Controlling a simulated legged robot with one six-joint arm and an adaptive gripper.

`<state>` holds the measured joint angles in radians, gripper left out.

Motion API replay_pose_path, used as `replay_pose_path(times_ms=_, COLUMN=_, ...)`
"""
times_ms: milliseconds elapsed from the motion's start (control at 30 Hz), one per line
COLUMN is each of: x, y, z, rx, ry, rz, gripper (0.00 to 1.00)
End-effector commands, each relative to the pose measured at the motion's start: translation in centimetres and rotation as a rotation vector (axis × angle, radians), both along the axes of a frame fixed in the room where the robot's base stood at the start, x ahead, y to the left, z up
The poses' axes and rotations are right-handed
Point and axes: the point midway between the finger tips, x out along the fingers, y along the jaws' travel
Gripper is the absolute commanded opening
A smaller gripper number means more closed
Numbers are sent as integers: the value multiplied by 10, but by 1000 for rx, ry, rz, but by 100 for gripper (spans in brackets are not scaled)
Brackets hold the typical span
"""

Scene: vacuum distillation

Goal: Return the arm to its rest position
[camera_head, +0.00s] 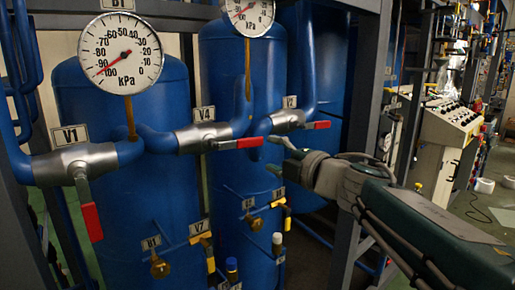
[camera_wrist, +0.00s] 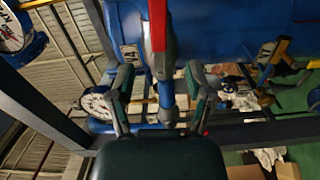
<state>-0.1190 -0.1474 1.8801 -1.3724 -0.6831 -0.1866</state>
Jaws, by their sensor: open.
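My gripper (camera_head: 274,155) is open and empty in the head view, with its fingers pointing left toward the blue tanks. It is just below the red handle (camera_head: 316,125) of the right valve, labelled V2, and right of the red V4 handle (camera_head: 237,143). My arm reaches in from the lower right. In the wrist view the two fingers of my gripper (camera_wrist: 164,92) are spread apart. A red handle (camera_wrist: 158,25) shows above them, and a blue pipe lies behind the gap. I cannot tell any contact.
The V1 valve (camera_head: 75,163) has its red handle hanging down. Two round gauges (camera_head: 120,54) stand above the tanks. A dark frame post (camera_head: 375,75) rises close behind my arm. A white control console (camera_head: 449,125) stands at right, with open floor near it.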

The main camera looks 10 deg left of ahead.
Motion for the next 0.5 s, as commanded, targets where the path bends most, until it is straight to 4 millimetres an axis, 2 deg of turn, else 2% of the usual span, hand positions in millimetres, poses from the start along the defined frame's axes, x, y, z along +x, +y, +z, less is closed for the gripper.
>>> replay_pose_path(times_ms=100, x=-12, y=-13, z=0, rx=-1, ry=-1, rz=-2, gripper=66)
replay_pose_path(times_ms=200, x=-17, y=-17, z=0, rx=-1, ry=-1, rz=0, gripper=66)
replay_pose_path(times_ms=500, x=-18, y=-18, z=-1, rx=-1, ry=1, rz=1, gripper=66)
